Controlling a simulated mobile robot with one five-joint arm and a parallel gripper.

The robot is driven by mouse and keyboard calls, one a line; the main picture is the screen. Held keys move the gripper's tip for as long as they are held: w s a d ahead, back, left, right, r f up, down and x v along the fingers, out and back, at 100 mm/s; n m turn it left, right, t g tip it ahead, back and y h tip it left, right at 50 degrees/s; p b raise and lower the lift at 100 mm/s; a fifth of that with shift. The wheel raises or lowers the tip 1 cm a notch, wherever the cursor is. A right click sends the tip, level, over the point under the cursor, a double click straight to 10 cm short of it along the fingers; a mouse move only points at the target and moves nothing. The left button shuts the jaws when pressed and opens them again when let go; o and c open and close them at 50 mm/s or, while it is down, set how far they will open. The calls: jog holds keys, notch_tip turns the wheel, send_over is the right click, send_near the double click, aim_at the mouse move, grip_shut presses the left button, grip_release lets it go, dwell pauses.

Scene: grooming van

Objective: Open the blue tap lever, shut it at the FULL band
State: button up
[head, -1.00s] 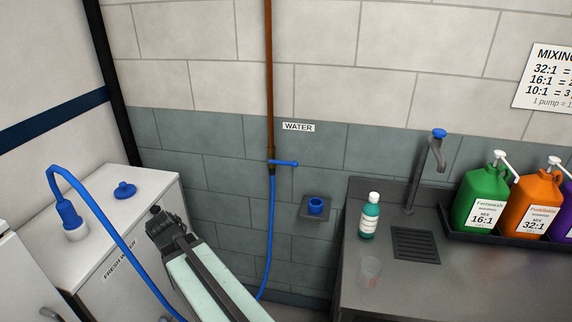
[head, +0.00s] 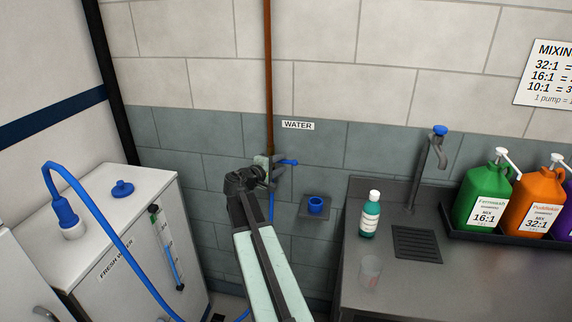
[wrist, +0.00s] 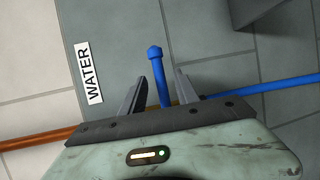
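The blue tap lever (head: 288,162) sticks out to the right, crosswise to the copper pipe (head: 268,80), below the WATER label. In the wrist view the lever (wrist: 155,75) stands between my two fingers, with a gap visible on each side. My gripper (head: 266,170) is open at the tap and hides part of the valve; its fingers also show in the wrist view (wrist: 160,86). The white fresh water tank (head: 115,235) carries a sight gauge (head: 168,248) with a green mark near its top and a blue strip lower down. The exact level is too small to read.
A blue hose (head: 110,232) runs to a nozzle (head: 66,212) in the tank top, beside a loose blue cap (head: 122,188). The counter (head: 400,285) holds a green bottle (head: 370,215) and shampoo jugs (head: 483,200).

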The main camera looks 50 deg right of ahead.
aim_at(284, 162)
jog(key=x, duration=0.3)
jog(key=shift+d+f, duration=0.1)
grip_shut()
dwell(1.3)
